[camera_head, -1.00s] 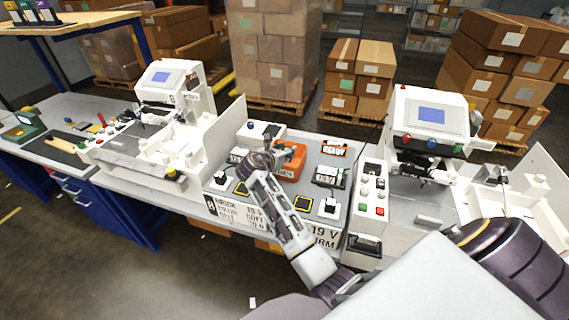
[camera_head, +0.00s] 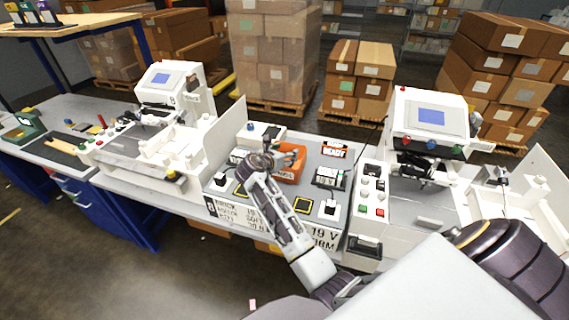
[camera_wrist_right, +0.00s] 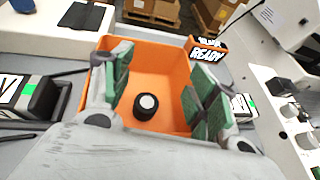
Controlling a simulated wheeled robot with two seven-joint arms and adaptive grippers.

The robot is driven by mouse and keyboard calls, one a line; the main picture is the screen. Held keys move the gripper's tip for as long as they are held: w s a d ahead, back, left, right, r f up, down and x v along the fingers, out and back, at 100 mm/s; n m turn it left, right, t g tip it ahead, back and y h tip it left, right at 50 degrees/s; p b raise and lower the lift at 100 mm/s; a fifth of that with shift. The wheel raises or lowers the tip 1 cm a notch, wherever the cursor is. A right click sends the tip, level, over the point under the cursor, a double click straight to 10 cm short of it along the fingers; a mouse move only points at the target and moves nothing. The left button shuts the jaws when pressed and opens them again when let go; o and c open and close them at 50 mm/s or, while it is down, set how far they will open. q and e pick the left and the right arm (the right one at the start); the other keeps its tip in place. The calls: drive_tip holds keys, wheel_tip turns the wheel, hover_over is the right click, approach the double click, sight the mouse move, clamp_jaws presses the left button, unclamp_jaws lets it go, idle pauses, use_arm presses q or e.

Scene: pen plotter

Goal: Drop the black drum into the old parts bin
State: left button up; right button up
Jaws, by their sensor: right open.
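The black drum (camera_wrist_right: 146,107) is a short dark cylinder with a pale top ring. In the right wrist view it stands upright inside an open orange bin (camera_wrist_right: 172,52), apparently on its floor. The bin also shows in the head view (camera_head: 288,177) on the grey worktop. My right gripper (camera_wrist_right: 160,78) is open, its green-padded fingers spread over the bin with nothing between the pads. The drum shows below and between the fingers. In the head view the right gripper (camera_head: 281,157) partly covers the bin. My left gripper is not in view.
An orange READY sign (camera_wrist_right: 207,53) stands beside the bin. Dark units with white and green labels (camera_wrist_right: 40,98) flank it. White machines with blue screens (camera_head: 168,78) stand on both sides. A tall white panel (camera_head: 232,128) rises left of the bin.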

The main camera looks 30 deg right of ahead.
drive_tip(key=v, duration=1.1)
drive_tip(key=shift+s+a, duration=0.2)
idle(0.5)
drive_tip(key=shift+a, duration=0.1)
